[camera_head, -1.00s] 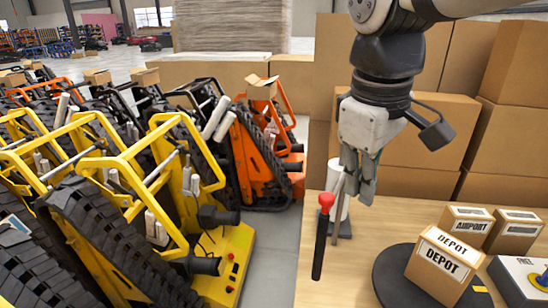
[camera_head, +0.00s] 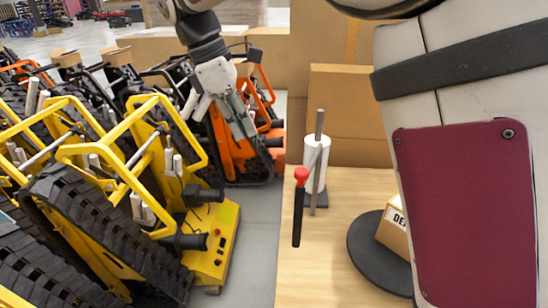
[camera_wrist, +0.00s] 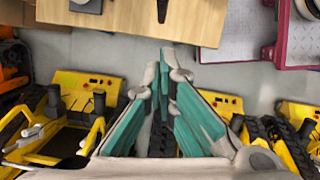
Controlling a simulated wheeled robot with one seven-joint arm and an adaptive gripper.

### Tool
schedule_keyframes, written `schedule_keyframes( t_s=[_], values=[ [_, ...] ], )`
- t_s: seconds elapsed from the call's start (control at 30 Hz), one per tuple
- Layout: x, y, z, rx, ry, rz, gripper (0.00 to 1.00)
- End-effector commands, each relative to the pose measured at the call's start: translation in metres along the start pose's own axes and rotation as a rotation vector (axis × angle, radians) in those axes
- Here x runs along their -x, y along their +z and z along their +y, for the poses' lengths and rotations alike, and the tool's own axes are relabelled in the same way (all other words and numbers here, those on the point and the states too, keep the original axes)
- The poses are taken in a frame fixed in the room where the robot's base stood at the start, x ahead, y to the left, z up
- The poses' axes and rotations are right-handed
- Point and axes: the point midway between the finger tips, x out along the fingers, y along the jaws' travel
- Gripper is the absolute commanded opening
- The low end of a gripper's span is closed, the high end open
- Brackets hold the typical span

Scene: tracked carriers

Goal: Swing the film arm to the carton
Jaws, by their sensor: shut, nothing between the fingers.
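The film arm (camera_head: 298,212) is a black lever with a red knob at its top, at the left part of the wooden table. A white film roll (camera_head: 317,150) stands behind it beside a grey post. In the wrist view the black lever (camera_wrist: 162,10) hangs near the table edge. The DEPOT carton (camera_head: 392,237) sits on a black round turntable (camera_head: 372,265); my own arm link hides most of it. My gripper (camera_head: 248,132) is shut and empty, left of the film arm and apart from it, over the aisle side. Its fingers also show in the wrist view (camera_wrist: 172,65).
Yellow tracked carriers (camera_head: 215,245) crowd the left, with an orange one (camera_head: 235,160) behind my gripper. A grey floor strip (camera_head: 258,240) lies between them and the table (camera_head: 315,265). Large cartons (camera_head: 345,110) stand behind the table. A dark red frame (camera_wrist: 295,55) shows in the wrist view.

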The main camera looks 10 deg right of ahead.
Motion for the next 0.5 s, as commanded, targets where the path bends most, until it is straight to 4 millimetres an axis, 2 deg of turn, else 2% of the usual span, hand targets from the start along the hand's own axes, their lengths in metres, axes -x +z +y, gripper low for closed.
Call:
schedule_keyframes(
  t_s=[0.33,0.5],
  values=[
    [-0.003,0.0,0.0,-0.001,-0.002,0.0,0.0],
    [-0.02,0.001,-0.001,-0.001,-0.004,-0.002,0.0]
  ],
)
